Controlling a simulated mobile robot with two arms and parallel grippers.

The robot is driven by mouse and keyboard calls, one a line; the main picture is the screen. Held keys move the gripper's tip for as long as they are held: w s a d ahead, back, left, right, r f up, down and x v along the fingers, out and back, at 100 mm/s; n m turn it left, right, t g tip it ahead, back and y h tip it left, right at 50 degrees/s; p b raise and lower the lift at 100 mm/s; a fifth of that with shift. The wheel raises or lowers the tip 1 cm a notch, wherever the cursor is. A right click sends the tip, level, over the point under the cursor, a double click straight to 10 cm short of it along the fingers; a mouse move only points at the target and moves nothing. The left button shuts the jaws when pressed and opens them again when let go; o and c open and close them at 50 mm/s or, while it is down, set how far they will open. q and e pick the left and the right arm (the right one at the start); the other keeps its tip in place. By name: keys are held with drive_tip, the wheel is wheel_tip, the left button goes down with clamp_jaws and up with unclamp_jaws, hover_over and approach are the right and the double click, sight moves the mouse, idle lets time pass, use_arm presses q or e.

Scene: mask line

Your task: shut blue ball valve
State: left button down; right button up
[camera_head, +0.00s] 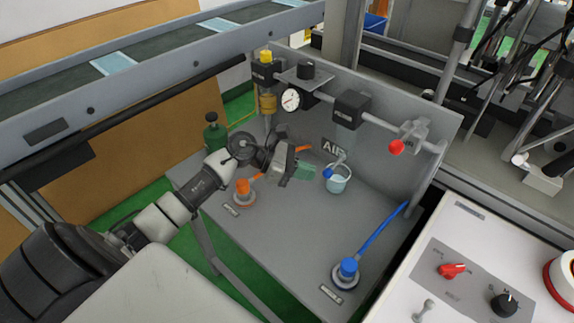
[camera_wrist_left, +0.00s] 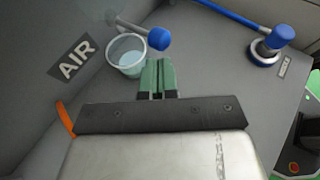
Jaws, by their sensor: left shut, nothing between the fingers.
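My left gripper (camera_head: 306,171), with green fingertips, is shut and empty above the grey panel's shelf. It also shows in the left wrist view (camera_wrist_left: 157,75). Just beyond the fingertips is a blue ball-shaped knob (camera_head: 327,173) on a grey rod, beside a clear cup (camera_head: 340,182); the knob (camera_wrist_left: 158,39) shows near the tips, with a small gap. A blue-capped fitting (camera_head: 348,268) with a long blue tube or bar (camera_head: 382,231) stands at the shelf's front right; it also shows in the left wrist view (camera_wrist_left: 283,36). I cannot tell which one is the ball valve. My right gripper is not in view.
An orange-capped fitting (camera_head: 243,187) stands left of the gripper, near my arm. A gauge (camera_head: 290,99), a yellow knob (camera_head: 265,57) and a red knob (camera_head: 396,147) are along the back panel. A control box (camera_head: 480,240) stands at right. The shelf's middle front is clear.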

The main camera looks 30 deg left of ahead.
use_arm(q)
drive_tip(key=shift+w+d, duration=0.3)
drive_tip(key=shift+d, duration=0.25)
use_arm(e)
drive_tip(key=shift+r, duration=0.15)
use_arm(q)
drive_tip(key=shift+d+r, duration=0.1)
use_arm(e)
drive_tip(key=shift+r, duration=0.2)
use_arm(q)
drive_tip(key=shift+s+d+n+t+p, duration=0.2)
drive_tip(key=shift+n+t+p, duration=0.1)
drive_tip(key=shift+p, duration=0.3)
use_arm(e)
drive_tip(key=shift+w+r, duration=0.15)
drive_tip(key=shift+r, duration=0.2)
